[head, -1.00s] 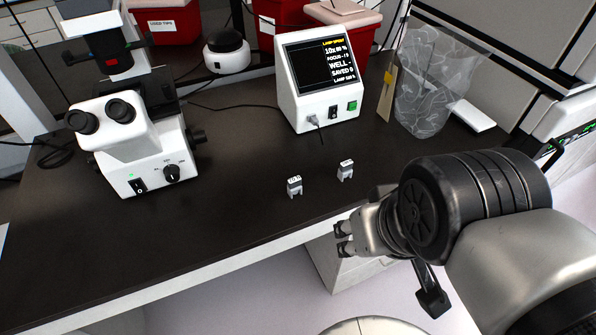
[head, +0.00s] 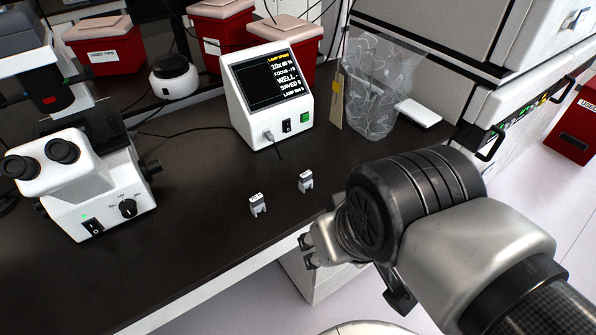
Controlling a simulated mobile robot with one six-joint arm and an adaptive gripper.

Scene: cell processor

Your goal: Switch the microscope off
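The white microscope (head: 75,185) stands at the left of the dark bench, cut off by the picture's left edge. Its base front has a black rocker switch (head: 93,227), a lit green light (head: 83,216) and a black knob (head: 128,208). My gripper (head: 306,252) is far to the right of the microscope, by the bench's front edge. Its two fingertips point left and stand apart, with nothing seen between them. It touches nothing that I can see.
A white control box (head: 268,95) with a lit screen, black switch and green button stands behind. Two small grey pieces (head: 257,205) (head: 305,181) lie on the bench (head: 190,245) between gripper and box. Red bins (head: 105,50) and a clear bag (head: 375,90) stand farther back.

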